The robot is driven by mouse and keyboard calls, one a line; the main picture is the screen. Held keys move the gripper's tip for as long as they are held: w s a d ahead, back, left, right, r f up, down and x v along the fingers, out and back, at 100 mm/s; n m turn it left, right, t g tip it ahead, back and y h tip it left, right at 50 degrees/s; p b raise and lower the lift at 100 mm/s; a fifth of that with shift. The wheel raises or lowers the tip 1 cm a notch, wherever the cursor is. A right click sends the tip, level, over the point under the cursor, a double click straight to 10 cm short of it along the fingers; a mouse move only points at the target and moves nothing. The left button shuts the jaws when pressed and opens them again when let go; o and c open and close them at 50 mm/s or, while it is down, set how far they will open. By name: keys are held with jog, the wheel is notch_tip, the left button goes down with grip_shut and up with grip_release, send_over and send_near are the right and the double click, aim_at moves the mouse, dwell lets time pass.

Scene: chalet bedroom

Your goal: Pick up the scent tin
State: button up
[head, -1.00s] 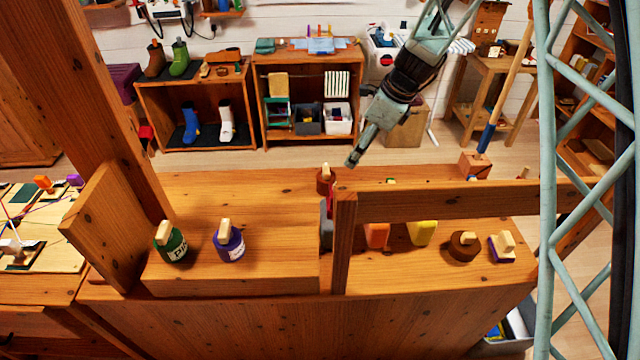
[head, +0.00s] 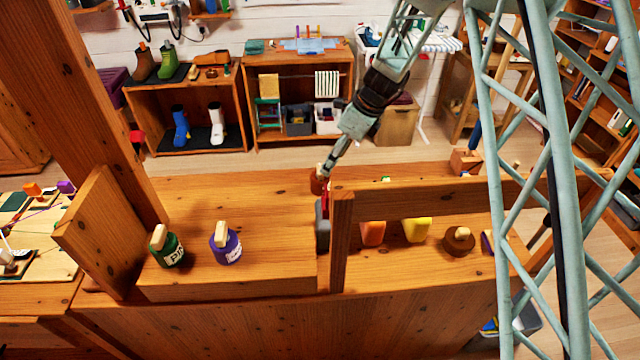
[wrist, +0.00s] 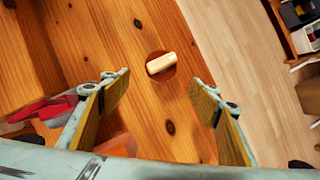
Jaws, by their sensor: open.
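A round reddish-brown tin with a pale block handle, which looks like the scent tin (head: 317,184), stands at the back edge of the wooden shelf top in the head view. In the wrist view the tin (wrist: 161,67) is upright, seen from above, just beyond the fingertips and between their lines. My gripper (head: 329,172) reaches down beside the tin in the head view and partly overlaps it. In the wrist view my gripper (wrist: 160,82) is open, with nothing between its fingers.
A wooden rail (head: 470,198) and its post (head: 341,240) stand close right of the tin. A red object (wrist: 45,108) lies near the left finger.

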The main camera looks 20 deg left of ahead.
aim_at(325, 178)
jog(key=shift+b+x, duration=0.5)
jog(key=shift+x, duration=3.55)
jog(key=shift+f, duration=0.15)
jog(key=shift+b+x, duration=0.5)
jog(key=shift+x, duration=2)
jog(key=shift+w+a, duration=0.1)
jog(key=shift+c, duration=0.9)
jog(key=c, duration=1)
jog(key=shift+o, duration=0.2)
jog(key=shift+r, duration=0.25)
jog(key=shift+r+p, duration=0.9)
jog(key=shift+r, duration=3.95)
